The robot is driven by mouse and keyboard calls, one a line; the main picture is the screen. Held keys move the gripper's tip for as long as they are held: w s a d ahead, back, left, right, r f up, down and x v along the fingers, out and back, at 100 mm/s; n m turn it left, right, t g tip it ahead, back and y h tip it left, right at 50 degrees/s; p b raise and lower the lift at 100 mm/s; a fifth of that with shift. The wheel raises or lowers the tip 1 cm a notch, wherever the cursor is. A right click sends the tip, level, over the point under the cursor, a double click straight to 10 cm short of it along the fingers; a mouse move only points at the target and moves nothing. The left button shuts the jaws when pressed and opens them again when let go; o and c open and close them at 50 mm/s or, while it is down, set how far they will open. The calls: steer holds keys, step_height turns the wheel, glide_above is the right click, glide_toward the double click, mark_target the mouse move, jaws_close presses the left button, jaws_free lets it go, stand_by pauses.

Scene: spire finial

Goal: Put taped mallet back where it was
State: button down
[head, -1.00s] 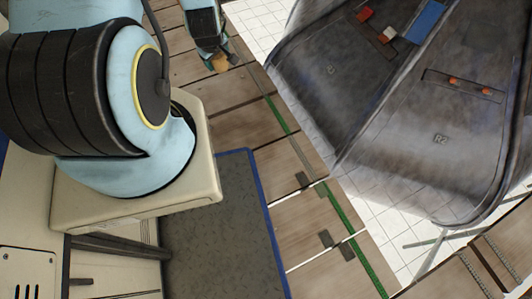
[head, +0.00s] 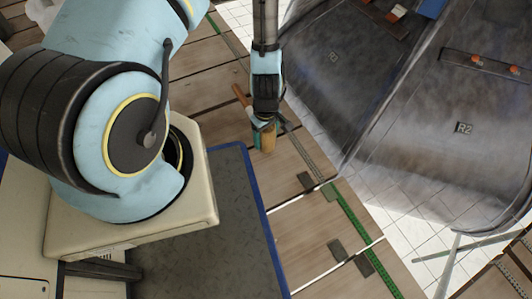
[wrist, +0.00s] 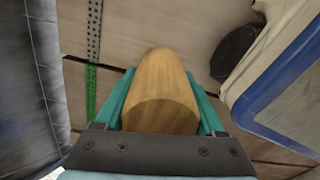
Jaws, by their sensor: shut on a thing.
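My gripper (head: 264,132) is shut on a tan wooden piece, which I take to be the mallet (head: 267,141). In the wrist view the rounded wooden piece (wrist: 160,90) sits between the two teal fingers, its smooth end facing the camera. No tape shows on the visible part.
Plank boards (head: 310,225) run beneath, with a green perforated strip (head: 350,220) and small dark plates (head: 338,250). Large dark curved panels (head: 400,130) stand at the right over white tiles. A dark round thing (wrist: 235,52) lies near the held piece in the wrist view.

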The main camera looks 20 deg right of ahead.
step_height(320, 180, down, 7)
steer(key=b, duration=0.3)
steer(key=shift+r, duration=0.1)
jaws_free()
